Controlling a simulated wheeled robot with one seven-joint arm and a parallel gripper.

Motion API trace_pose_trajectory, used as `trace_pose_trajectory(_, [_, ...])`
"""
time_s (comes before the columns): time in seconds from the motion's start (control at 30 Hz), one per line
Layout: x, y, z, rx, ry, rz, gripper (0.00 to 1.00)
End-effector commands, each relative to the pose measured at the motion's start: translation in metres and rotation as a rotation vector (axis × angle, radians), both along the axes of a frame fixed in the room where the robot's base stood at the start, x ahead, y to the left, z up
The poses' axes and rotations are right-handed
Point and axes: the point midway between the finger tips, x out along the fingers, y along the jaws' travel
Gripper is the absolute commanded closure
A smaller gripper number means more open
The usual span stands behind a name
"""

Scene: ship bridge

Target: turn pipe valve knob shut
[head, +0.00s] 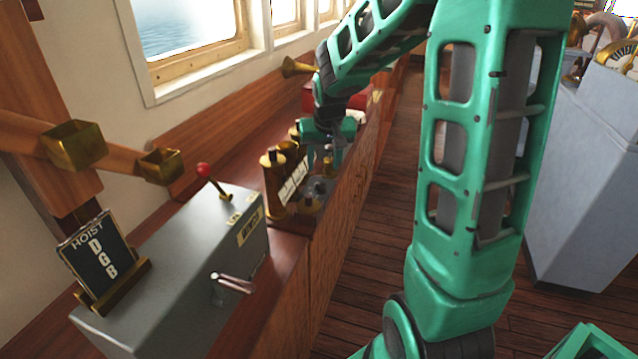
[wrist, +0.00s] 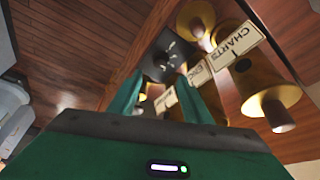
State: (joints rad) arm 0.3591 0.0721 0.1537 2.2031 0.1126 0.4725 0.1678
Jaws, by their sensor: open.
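In the head view, brass pipe fittings (head: 272,185) with white label plates (head: 292,188) stand on the wooden counter. A grey knob-like part (head: 319,187) sits low beside them on a brass base; I cannot be sure it is the valve knob. My gripper (head: 326,162) points down just above and behind it, open. In the wrist view, my open gripper (wrist: 160,80) has its two green fingers apart. Beyond the fingertips is a dark square block with a grey knob-like part (wrist: 168,56). I see no contact. The fingers hide part of the labelled fittings.
A grey box (head: 180,265) with a red-tipped lever (head: 204,170) and a side handle (head: 233,284) stands nearer on the counter. A HOIST sign (head: 95,250) is on it. Open plank floor (head: 375,270) lies right of the counter.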

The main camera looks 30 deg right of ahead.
Motion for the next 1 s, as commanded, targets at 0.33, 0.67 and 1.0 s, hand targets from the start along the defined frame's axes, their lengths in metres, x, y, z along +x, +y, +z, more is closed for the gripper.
trace_pose_trajectory(0.33, [0.015, -0.007, -0.038, 0.003, 0.001, -0.001, 0.55])
trace_pose_trajectory(0.67, [0.033, -0.016, -0.084, 0.001, -0.002, -0.001, 0.55])
trace_pose_trajectory(1.0, [0.039, -0.019, -0.1, 0.001, -0.003, -0.001, 0.55])
